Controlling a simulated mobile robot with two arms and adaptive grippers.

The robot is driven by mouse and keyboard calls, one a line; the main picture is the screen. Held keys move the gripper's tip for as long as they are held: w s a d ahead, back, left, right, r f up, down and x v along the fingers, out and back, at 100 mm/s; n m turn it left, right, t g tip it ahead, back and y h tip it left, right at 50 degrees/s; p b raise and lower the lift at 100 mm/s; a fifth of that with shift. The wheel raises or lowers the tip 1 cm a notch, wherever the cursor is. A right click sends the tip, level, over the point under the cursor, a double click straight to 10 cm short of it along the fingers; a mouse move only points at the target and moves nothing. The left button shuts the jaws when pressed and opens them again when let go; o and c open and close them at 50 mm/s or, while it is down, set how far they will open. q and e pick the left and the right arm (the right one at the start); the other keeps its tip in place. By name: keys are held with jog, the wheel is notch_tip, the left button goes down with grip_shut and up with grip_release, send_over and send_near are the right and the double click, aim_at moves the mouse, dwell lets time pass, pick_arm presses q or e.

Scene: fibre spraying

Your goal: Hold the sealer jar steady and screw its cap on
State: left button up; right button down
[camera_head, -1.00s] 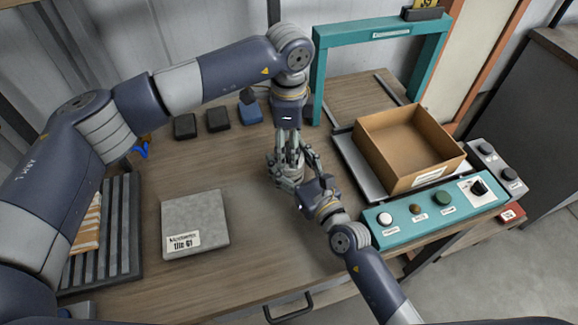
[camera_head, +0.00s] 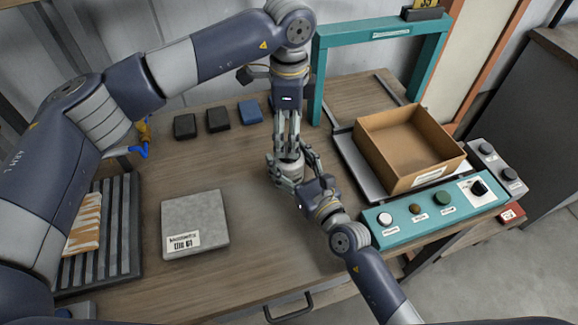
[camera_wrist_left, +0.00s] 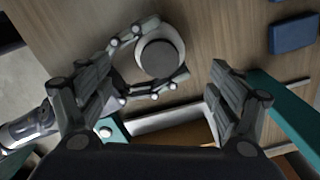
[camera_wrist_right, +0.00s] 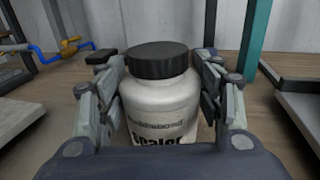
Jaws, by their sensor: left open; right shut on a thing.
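The white sealer jar (camera_wrist_right: 160,112) stands upright on the table, its label partly cut off by my right gripper's palm. The black cap (camera_wrist_right: 158,60) sits on top of the jar and looks level. My right gripper (camera_wrist_right: 166,95) is shut around the jar's sides, with a finger on each side. In the left wrist view the cap (camera_wrist_left: 160,58) shows from above, with the white jar rim around it. My left gripper (camera_head: 287,150) points down above the jar. Its fingers are spread wide and empty in the left wrist view (camera_wrist_left: 158,98), apart from the cap.
An open cardboard box (camera_head: 408,145) stands right of the jar, behind a teal button panel (camera_head: 440,205). A teal frame (camera_head: 318,75) rises behind. A grey tile (camera_head: 195,222) lies left; dark and blue blocks (camera_head: 218,118) sit at the back.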

pick_arm(q)
notch_tip(320, 180, up, 12)
dwell(0.6)
pick_arm(e)
jog(key=shift+c, duration=1.9)
grip_release()
jog(key=v, duration=1.2)
